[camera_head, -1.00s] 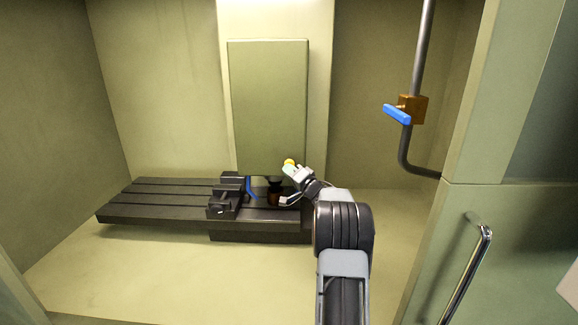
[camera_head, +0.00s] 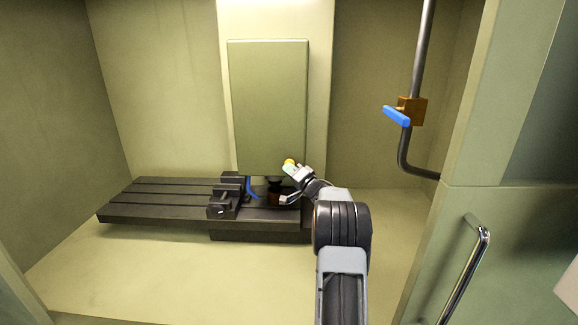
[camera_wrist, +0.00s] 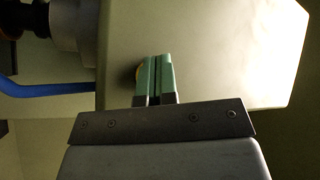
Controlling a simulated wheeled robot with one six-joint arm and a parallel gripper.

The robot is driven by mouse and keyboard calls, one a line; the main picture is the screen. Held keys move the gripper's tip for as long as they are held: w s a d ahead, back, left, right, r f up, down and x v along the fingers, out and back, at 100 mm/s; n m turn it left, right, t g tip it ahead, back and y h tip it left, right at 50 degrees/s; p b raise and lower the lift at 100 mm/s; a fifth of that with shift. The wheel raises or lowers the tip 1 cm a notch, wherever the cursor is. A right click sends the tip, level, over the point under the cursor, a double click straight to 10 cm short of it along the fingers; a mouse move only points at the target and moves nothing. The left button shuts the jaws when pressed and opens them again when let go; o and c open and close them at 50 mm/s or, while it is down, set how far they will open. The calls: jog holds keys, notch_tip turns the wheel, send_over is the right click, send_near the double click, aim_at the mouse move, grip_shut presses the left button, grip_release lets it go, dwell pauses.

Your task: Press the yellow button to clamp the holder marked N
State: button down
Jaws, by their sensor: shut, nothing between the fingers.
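The yellow button (camera_head: 289,162) shows as a small patch at the lower front of the spindle housing in the head view. In the wrist view only its left edge (camera_wrist: 139,73) shows; my fingers hide the rest. My gripper (camera_wrist: 157,58) is shut and empty, its green fingertips over the button. I cannot tell whether they touch it. In the head view my gripper (camera_head: 289,168) sits just below the yellow patch. A dark holder (camera_head: 274,184) hangs under the housing, and part of it shows at the wrist view's upper left (camera_wrist: 40,18). No N mark is readable.
The housing (camera_head: 268,105) stands above a slotted black table (camera_head: 150,205) with a dark vise (camera_head: 226,196). A blue hose (camera_wrist: 50,89) runs beside the holder. A pipe with a blue-handled valve (camera_head: 397,115) is at right. The enclosure's right frame is near my arm.

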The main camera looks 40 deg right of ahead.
jog(key=shift+s+a, duration=0.1)
jog(key=shift+s, duration=0.05)
jog(key=shift+s+a, duration=0.45)
jog(key=shift+s, duration=0.1)
dwell(0.4)
jog(key=shift+s+a+b, duration=0.4)
jog(key=shift+s+a, duration=0.35)
jog(key=shift+s, duration=0.25)
jog(key=shift+s+a+b, duration=0.4)
jog(key=shift+s+a, duration=0.35)
jog(key=shift+s, duration=0.25)
